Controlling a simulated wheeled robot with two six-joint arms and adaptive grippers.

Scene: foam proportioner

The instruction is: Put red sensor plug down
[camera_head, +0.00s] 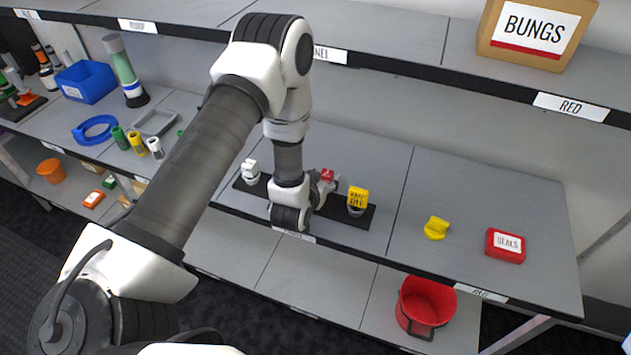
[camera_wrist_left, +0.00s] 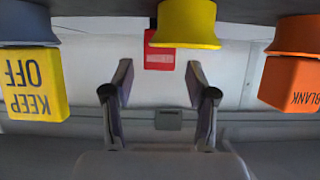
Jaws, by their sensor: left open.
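My left gripper (camera_head: 320,188) reaches down to the black strip on the shelf, beside a small red piece with a white mark (camera_head: 328,175), likely the red sensor plug. My wrist partly hides this spot. In the left wrist view, the fingers (camera_wrist_left: 158,80) are spread with nothing between them. A red piece (camera_wrist_left: 160,60) shows just past the fingertips, below a round yellow part (camera_wrist_left: 185,24); whether they touch I cannot tell. My right gripper is not in view.
On the black strip (camera_head: 235,184) stand a white plug (camera_head: 250,170) and a yellow plug (camera_head: 358,197). A yellow knob (camera_head: 437,228) and red SEALS box (camera_head: 505,246) lie to the right. In the wrist view, KEEP OFF (camera_wrist_left: 35,85) and BLANK (camera_wrist_left: 292,85) blocks flank the fingers.

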